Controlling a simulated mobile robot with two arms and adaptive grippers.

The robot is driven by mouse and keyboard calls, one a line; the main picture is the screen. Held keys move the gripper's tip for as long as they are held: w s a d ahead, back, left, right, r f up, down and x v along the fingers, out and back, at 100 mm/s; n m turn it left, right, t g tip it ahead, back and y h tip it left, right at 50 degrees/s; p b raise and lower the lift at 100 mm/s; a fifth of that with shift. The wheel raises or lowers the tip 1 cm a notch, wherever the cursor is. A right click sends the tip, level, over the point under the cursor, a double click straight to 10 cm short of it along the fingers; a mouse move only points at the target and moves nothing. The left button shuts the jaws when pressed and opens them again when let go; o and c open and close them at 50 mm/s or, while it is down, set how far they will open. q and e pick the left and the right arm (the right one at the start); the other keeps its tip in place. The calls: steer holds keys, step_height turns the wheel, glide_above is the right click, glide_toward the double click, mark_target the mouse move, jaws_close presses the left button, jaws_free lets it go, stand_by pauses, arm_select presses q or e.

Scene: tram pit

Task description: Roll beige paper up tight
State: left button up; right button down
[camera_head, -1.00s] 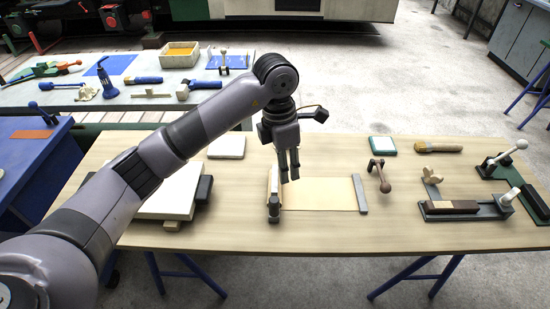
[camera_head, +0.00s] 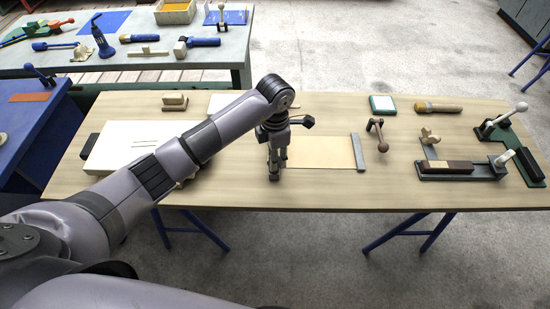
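The beige paper (camera_head: 318,152) lies flat on the wooden table (camera_head: 300,195). A grey bar (camera_head: 358,152) lies across its right end. My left gripper (camera_head: 274,168) points down at the paper's left end, where the roll stood in view before. The gripper and wrist now cover most of that end, so I cannot tell whether the fingers are closed on the roll or only beside it. My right gripper is not in view.
A dark-handled crank tool (camera_head: 378,135), a teal-edged block (camera_head: 382,104) and a brush (camera_head: 438,107) lie right of the paper. Clamp fixtures (camera_head: 460,168) stand farther right. A white slab (camera_head: 125,148) lies at left under my arm. The table front is clear.

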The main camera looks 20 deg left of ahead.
arm_select(q)
steer(key=shift+f, duration=1.3)
steer(key=shift+c, duration=0.2)
jaws_close()
